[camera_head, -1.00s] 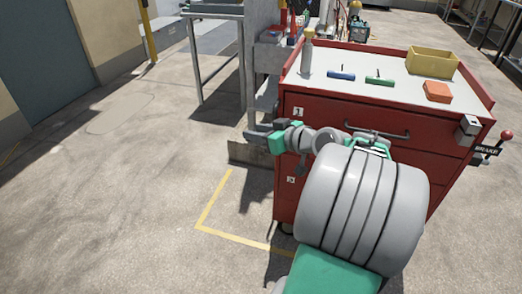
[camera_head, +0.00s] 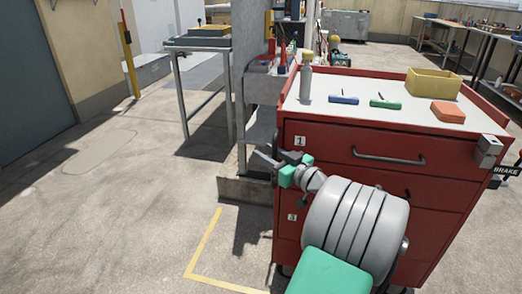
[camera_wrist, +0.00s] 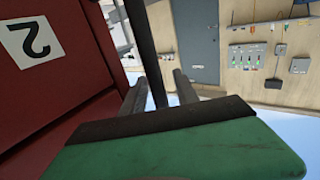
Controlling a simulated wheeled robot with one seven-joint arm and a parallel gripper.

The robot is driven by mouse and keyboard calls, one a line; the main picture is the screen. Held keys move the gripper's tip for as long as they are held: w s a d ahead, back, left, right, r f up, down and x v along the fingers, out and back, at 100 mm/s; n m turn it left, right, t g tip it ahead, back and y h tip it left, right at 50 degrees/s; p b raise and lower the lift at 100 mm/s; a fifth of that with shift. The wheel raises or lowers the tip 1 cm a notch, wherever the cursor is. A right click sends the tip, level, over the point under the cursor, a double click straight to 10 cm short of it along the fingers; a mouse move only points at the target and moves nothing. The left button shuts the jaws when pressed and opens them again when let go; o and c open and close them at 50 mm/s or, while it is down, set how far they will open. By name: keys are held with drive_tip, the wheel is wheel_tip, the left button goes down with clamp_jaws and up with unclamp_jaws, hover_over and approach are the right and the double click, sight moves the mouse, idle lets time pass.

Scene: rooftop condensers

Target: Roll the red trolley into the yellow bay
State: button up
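The red trolley (camera_head: 330,155) stands upright at right in the head view, with numbered drawers and a white top. Its drawer face with the label 2 fills the left of the wrist view (camera_wrist: 60,95). The yellow bay shows as a painted corner line (camera_head: 205,245) on the floor, left of the trolley's base; the rest is hidden. My gripper (camera_head: 277,158) is at the trolley's front left edge, pointing left. In the wrist view its two fingers (camera_wrist: 158,92) are apart. A dark bar (camera_wrist: 147,50) appears between them; I cannot tell if they touch it.
A spray bottle (camera_head: 306,80), two small tools, a yellow bin (camera_head: 433,83) and an orange block (camera_head: 447,111) are on the trolley top. A brake lever (camera_head: 508,170) is at its right. A grey bench (camera_head: 205,45) stands behind left. Floor at left is clear.

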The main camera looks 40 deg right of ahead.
drive_tip(key=shift+c, duration=0.6)
clamp_jaws()
idle(0.8)
